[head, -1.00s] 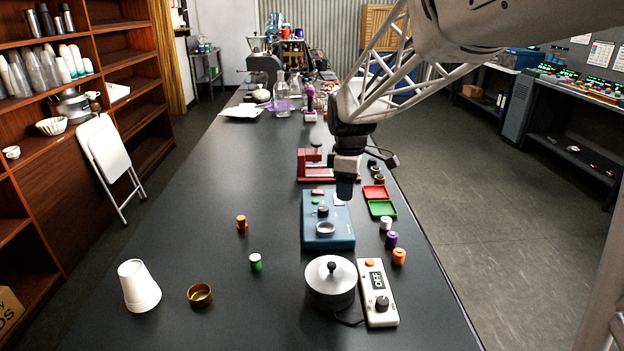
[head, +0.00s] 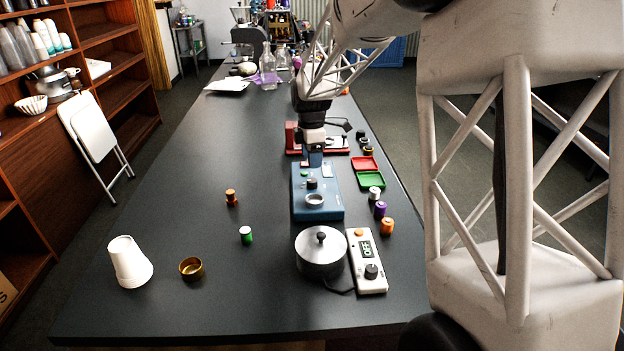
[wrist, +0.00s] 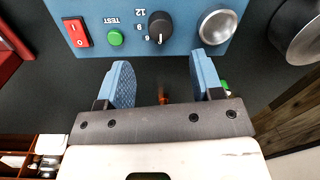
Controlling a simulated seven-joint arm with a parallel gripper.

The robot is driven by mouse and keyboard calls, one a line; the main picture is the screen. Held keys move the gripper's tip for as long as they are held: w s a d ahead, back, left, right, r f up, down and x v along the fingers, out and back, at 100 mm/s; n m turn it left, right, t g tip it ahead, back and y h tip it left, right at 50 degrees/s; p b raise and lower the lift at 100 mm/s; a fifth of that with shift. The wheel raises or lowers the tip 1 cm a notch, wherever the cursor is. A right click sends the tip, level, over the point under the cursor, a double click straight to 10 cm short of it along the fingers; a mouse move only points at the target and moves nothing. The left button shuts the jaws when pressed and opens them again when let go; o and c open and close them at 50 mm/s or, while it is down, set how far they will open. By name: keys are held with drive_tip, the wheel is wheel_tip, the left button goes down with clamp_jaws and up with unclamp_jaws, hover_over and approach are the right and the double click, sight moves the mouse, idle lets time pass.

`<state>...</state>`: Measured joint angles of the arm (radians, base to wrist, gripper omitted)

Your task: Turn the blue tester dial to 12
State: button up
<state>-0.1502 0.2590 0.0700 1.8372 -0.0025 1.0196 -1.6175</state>
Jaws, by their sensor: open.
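The blue tester (head: 331,208) lies on the dark bench, with a black dial (head: 312,183) on its top face. In the wrist view the tester (wrist: 185,45) fills the upper part, upside down. Its black dial (wrist: 160,25) sits beside the printed 12, with other small numbers below that; a pale mark shows at the dial's lower edge. My gripper (wrist: 163,82) is open and empty, its two blue fingers apart and short of the dial in the picture. In the head view my gripper (head: 313,160) is at the tester's far end; its fingertips are hard to make out there.
The tester also has a red switch (wrist: 76,32), a green TEST button (wrist: 115,37) and a silver round cup (wrist: 218,24). A lidded metal pot (head: 321,254) and a white OFF meter (head: 367,265) stand nearer. Red and green trays (head: 369,180) lie right. Bench space left is mostly clear.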

sight(312, 180)
drive_tip(key=shift+f, duration=0.1)
drive_tip(key=shift+s+f, duration=0.2)
drive_tip(key=shift+f, duration=3.6)
drive_tip(key=c, duration=0.9)
